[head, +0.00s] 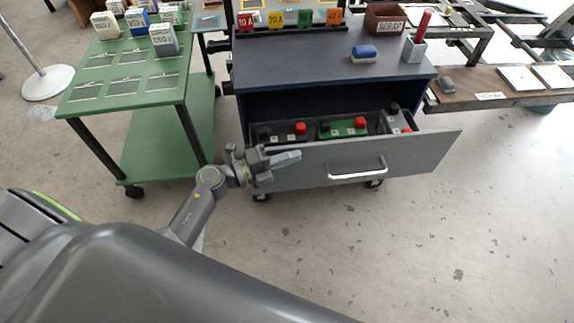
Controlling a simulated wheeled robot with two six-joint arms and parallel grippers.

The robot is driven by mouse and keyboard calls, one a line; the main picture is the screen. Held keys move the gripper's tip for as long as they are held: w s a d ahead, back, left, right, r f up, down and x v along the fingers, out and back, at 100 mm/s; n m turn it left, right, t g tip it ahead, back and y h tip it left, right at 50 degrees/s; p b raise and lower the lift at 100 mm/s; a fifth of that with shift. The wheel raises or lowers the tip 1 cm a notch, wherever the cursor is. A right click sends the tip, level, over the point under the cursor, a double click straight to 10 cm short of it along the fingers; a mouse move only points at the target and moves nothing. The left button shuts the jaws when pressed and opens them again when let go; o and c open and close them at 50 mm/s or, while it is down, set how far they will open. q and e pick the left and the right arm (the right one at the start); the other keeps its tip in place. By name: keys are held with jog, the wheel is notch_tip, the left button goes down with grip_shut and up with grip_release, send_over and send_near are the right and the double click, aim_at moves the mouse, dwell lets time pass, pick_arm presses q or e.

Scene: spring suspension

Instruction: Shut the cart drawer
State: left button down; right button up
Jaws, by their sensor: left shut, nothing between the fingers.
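The grey cart drawer (411,154) stands open at the front of the dark blue cart (303,69). Its front panel carries a pale bar handle (357,173). Inside the drawer lie parts with red tops and a green piece. My left gripper (298,156) is shut and empty. It is in front of the left part of the drawer front, left of the handle; I cannot tell whether it touches the panel. My right gripper is not in view.
A green wheeled cart (130,96) with boxes stands to the left. A scrap bin (384,19), a blue-and-white block (363,53) and a red marker in a holder (415,47) are on the cart top. A brown bench (468,93) is at right. The floor in front is clear.

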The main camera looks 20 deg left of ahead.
pick_arm(q)
jog(key=shift+w+a, duration=0.1)
dwell(0.3)
jog(key=shift+w+a, duration=0.2)
jog(key=shift+w, duration=0.2)
jog(key=w+a+b, duration=0.1)
jog(key=w+a, duration=0.1)
jog(key=w, duration=0.2)
jog(key=w+a+b, duration=0.2)
jog(key=w, duration=0.2)
jog(key=w+a+b, duration=0.2)
jog(key=w+a, duration=0.1)
jog(key=w, duration=0.1)
jog(key=shift+w, duration=0.15)
jog(key=shift+w+a+b, duration=0.5)
jog(key=shift+w, duration=0.3)
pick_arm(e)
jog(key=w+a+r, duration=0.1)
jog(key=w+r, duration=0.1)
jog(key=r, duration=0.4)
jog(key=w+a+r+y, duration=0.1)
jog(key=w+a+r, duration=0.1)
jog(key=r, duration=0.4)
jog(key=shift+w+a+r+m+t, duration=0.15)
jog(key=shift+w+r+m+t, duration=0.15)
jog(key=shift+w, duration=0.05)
